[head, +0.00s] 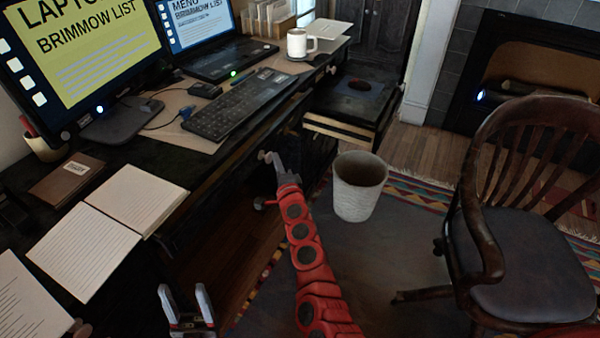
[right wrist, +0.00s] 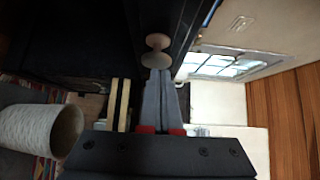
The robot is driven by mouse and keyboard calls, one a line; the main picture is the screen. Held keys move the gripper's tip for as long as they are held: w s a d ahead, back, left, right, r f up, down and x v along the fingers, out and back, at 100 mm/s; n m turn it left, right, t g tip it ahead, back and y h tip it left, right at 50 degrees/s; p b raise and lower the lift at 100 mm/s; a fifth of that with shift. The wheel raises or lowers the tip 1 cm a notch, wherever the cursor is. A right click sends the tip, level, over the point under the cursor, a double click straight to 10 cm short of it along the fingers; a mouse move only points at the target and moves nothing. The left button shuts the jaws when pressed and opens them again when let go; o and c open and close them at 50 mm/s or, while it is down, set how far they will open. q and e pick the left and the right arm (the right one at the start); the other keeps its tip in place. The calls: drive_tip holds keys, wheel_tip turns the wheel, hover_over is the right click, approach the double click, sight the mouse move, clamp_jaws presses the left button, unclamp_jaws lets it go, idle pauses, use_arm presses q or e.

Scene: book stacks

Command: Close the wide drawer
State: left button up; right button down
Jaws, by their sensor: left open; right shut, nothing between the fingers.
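The dark desk has a long drawer front (head: 222,178) below its top edge, which I take to be the wide drawer. A round knob (head: 265,156) on it also shows in the right wrist view (right wrist: 157,42). I cannot tell how far this drawer stands out. My right gripper (head: 276,162), on the red arm, is shut and empty, its tips at the knob; in the right wrist view the fingertips (right wrist: 160,75) lie just below the knob, and contact is unclear. My left gripper (head: 186,292) is open and empty at the bottom, away from the drawer front.
Pale wooden drawer edges (head: 338,130) show at the desk's right part. A white bin (head: 359,187) stands on the floor right of my right arm, and a wooden chair (head: 510,200) farther right. A keyboard (head: 238,106), open notebook (head: 110,225) and mug (head: 298,43) are on the desktop.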

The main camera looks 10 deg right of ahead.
sight(259, 153)
drive_tip(key=w+a, duration=0.1)
drive_tip(key=a, duration=0.1)
drive_tip(key=w+a+b, duration=0.1)
drive_tip(key=w+a, duration=0.1)
drive_tip(key=shift+w+a, duration=0.1)
drive_tip(key=shift+a, duration=0.2)
drive_tip(key=shift+a+b, duration=0.15)
drive_tip(key=shift+b, duration=0.15)
drive_tip(key=shift+r, duration=0.1)
drive_tip(key=shift+a, duration=0.1)
